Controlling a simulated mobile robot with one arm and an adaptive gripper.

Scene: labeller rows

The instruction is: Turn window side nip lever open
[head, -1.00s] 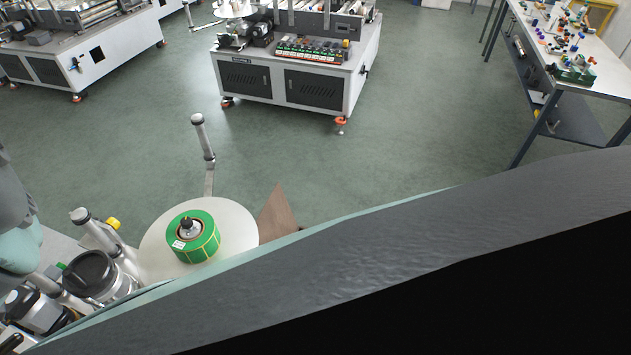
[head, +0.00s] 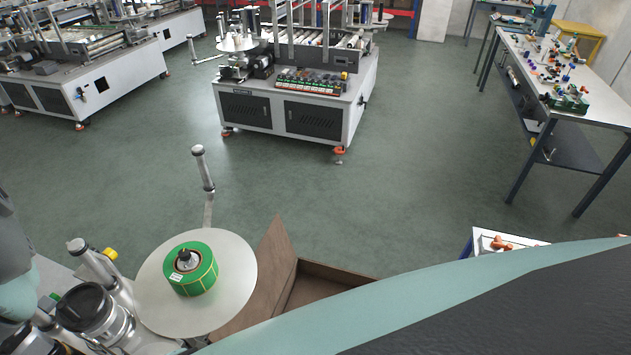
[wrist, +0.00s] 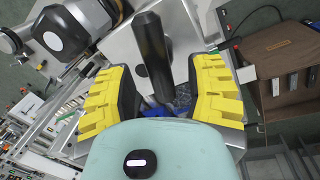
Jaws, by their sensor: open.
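In the wrist view, a black lever handle (wrist: 152,55) rises between the yellow fingers of my gripper (wrist: 160,82). My gripper is open, with one finger on each side of the handle. Gaps show between the handle and both fingers. I cannot tell whether it is the window side nip lever, as no label shows. The handle's lower end is partly hidden near my teal wrist. In the head view my arm fills the lower right, and neither my gripper nor this handle can be made out.
A green label roll (head: 190,270) sits on a white disc (head: 235,265), with silver rollers and a black-capped motor part (head: 88,310) beside it. A brown open box (head: 335,275) stands right of the disc. Green floor (head: 330,205) is clear beyond, before another machine (head: 290,115).

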